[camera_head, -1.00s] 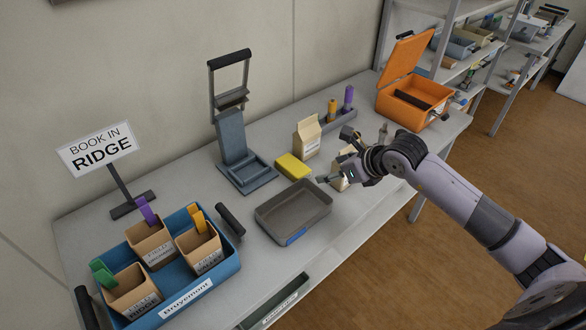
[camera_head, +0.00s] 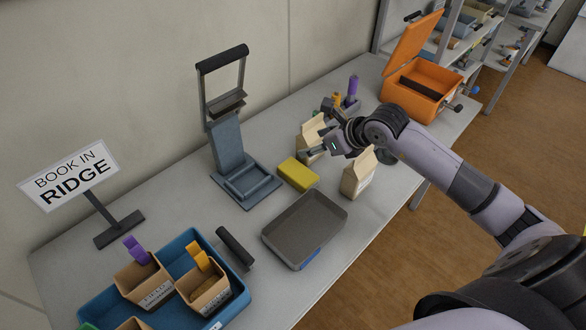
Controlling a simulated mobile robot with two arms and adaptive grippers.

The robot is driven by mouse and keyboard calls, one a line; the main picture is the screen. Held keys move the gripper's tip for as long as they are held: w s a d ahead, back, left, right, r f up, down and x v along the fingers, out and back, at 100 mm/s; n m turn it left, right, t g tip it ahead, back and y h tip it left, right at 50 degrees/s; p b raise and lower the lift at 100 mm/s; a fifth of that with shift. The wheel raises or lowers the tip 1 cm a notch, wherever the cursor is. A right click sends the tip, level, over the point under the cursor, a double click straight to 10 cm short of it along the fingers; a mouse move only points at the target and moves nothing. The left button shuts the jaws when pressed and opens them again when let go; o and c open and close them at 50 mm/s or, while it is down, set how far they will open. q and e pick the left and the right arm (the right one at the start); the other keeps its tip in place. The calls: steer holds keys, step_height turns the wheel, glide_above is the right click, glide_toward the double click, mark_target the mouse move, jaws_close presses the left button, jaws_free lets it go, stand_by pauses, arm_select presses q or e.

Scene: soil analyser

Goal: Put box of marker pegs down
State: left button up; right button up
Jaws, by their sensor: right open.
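A small grey holder with an orange peg and a purple peg (camera_head: 352,91) stands at the back of the bench, partly hidden behind my right gripper; I cannot tell for sure that it is the box of marker pegs. My right gripper (camera_head: 315,132) is open, with its fingers at a tan carton (camera_head: 309,130) that they partly cover. I cannot tell whether they touch it. A second tan carton (camera_head: 358,175) stands upright on the bench, just in front of the gripper. My left gripper is not in view.
A yellow block (camera_head: 298,174) and an empty grey tray (camera_head: 304,228) lie nearby. A blue-grey press (camera_head: 232,150) stands behind them. A blue crate (camera_head: 178,250) with tagged boxes is at the lower left. An open orange case (camera_head: 425,85) stands at the right end.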

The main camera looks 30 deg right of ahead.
step_height(320, 180, down, 5)
steer(key=b, duration=0.9)
glide_toward(299, 172)
steer(key=shift+x, duration=0.85)
steer(key=shift+p+x, duration=0.9)
steer(key=shift+x, duration=2.9)
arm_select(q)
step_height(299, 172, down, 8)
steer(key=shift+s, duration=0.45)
arm_select(e)
steer(key=shift+c, duration=0.5)
steer(key=shift+r, duration=0.1)
steer(key=c, duration=0.9)
